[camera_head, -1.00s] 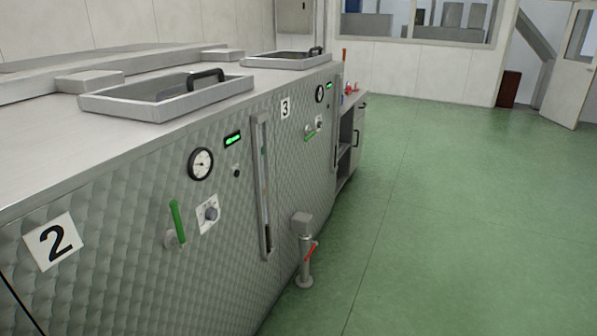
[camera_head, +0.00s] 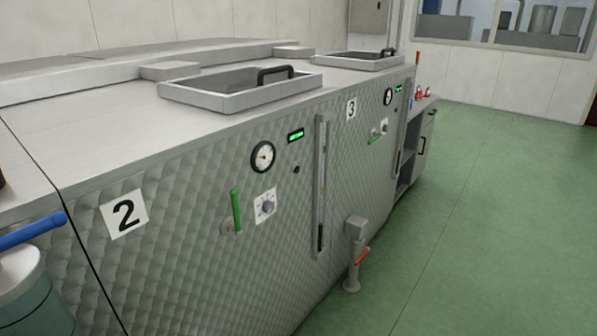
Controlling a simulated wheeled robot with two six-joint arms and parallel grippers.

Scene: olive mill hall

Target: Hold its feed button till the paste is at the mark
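Machine 2 (camera_head: 180,215) has a quilted metal front with a "2" plate (camera_head: 125,214). On it are a round gauge (camera_head: 263,157), a green lit display (camera_head: 296,136), a small black button (camera_head: 296,170), a grey knob (camera_head: 267,207) on a white plate and an upright green lever (camera_head: 236,211). A tall narrow sight gauge (camera_head: 320,185) runs down its right side, with a dark part near the bottom. I cannot make out a mark on it. Machine 3 shows a "3" plate (camera_head: 351,108), with its own gauge (camera_head: 388,97) and display (camera_head: 398,89). Neither gripper is in view.
A drum-like vessel with a blue handle (camera_head: 30,234) is at the lower left. A cabinet (camera_head: 424,140) stands beyond machine 3. The green floor (camera_head: 490,220) at right is clear.

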